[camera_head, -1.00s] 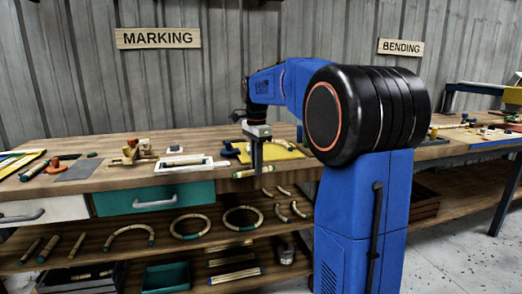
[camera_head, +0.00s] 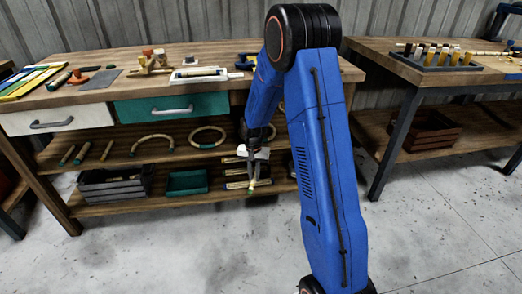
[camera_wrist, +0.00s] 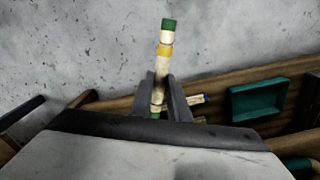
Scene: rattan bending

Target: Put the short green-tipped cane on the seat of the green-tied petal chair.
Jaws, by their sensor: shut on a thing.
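My gripper (camera_wrist: 160,82) is shut on a short pale cane (camera_wrist: 163,65) with a green tip and a yellow band. In the wrist view the green tip points away from the fingers, over the grey floor. In the head view my gripper (camera_head: 254,174) hangs in front of the bench's lower shelf, and the cane (camera_head: 251,189) shows small at its fingertips. The green-tied petal chair is not visible in either view.
A wooden bench (camera_head: 195,57) with drawers stands behind the arm. Its lower shelf (camera_head: 110,203) holds a green tray (camera_head: 187,182), a dark crate (camera_head: 115,184) and cane pieces. A second table (camera_head: 375,48) stands at right. The floor in front is clear.

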